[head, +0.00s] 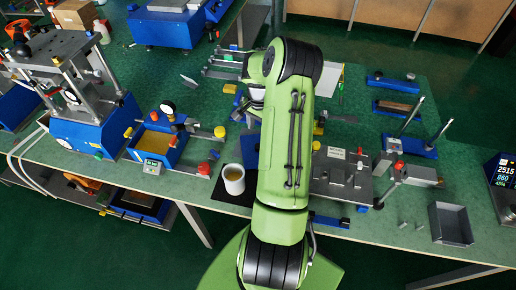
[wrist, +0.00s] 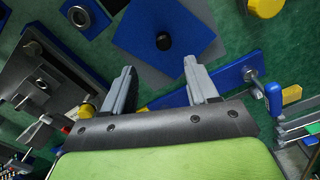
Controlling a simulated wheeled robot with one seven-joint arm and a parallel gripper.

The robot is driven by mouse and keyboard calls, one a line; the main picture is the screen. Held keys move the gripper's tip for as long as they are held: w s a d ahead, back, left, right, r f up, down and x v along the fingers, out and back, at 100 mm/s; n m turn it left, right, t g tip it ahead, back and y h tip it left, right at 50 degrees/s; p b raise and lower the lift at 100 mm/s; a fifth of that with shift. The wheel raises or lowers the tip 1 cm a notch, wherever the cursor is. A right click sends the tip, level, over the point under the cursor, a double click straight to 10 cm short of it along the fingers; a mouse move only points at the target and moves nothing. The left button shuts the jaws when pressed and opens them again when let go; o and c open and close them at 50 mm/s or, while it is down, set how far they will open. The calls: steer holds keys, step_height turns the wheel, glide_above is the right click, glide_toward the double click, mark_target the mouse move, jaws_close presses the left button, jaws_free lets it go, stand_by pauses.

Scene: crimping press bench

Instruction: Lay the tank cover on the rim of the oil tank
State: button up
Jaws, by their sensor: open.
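The tank cover looks to be a flat blue square plate (wrist: 185,28) with a black knob (wrist: 164,42), lying over a grey surface in the wrist view. In the head view a blue patch, probably this plate (head: 248,152), shows beside my arm, which hides the rest. My gripper (wrist: 160,73) is open and empty, its two fingers apart, with the knob beyond the gap between the fingertips. The oil tank seems to be the open blue box (head: 177,154) with a yellowish inside, left of my arm.
A white mug (head: 234,187) stands on a dark mat between the blue box and my arm. A large blue press (head: 85,128) stands at the left. A grey fixture plate (head: 338,180), clamps and an open grey bin (head: 452,224) are at the right. Bare green bench shows at upper left.

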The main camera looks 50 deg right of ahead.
mark_target(258, 145)
steer(key=f, duration=1)
steer(key=shift+w+d+b, duration=0.2)
steer(key=shift+w+b, duration=0.15)
steer(key=shift+b, duration=0.05)
jaws_close()
